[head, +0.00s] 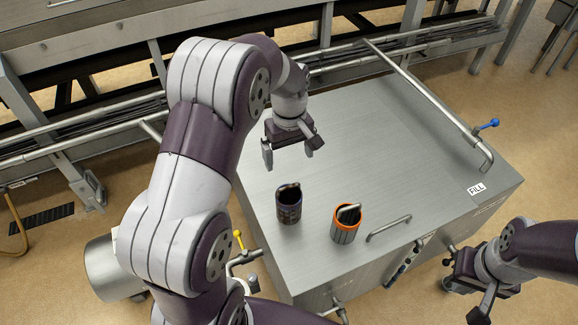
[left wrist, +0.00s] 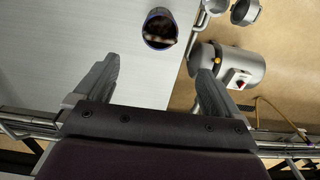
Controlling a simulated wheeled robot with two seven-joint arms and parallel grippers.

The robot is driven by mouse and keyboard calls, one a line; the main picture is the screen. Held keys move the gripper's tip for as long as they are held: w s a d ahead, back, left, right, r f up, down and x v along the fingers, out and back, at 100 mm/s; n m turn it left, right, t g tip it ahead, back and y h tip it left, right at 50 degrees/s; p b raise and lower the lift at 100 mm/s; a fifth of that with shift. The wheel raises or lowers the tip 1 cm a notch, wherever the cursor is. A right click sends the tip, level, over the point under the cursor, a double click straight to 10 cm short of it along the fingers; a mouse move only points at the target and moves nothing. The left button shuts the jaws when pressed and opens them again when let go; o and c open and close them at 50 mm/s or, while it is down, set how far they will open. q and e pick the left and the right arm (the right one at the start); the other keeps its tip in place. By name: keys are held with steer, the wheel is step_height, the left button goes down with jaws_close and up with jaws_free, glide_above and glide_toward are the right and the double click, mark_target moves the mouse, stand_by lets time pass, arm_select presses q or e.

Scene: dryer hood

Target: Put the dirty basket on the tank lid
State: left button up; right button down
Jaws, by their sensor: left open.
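The tank lid (head: 375,140) is a broad brushed-metal top. A dark basket with a bluish rim (head: 289,203) stands upright on it near the left front edge; in the left wrist view the same dark basket (left wrist: 159,28) shows brownish contents. A second basket, grey with an orange rim (head: 345,232), stands to its right. I cannot tell for certain which one is the dirty basket. My left gripper (head: 290,152) is open and empty above the lid, behind the dark basket and apart from it; its fingers also show in the left wrist view (left wrist: 156,82). My right gripper (head: 466,297) hangs beyond the lid's right front side, partly hidden.
A small handle (head: 388,228) lies on the lid right of the orange-rimmed basket. A pipe with a blue valve (head: 487,125) borders the lid at the back right. A motor (left wrist: 232,65) sits beside the tank. The middle of the lid is clear.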

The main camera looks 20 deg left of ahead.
arm_select(q)
steer(key=s+d+m, duration=0.2)
steer(key=s+m, duration=0.3)
steer(key=s, duration=0.2)
steer(key=s+d+m+t, duration=0.1)
steer(key=s+m, duration=0.3)
steer(key=s, duration=0.4)
steer(key=shift+s+d+r+m, duration=0.15)
steer(key=shift+d+r+m, duration=0.2)
steer(key=shift+d, duration=0.55)
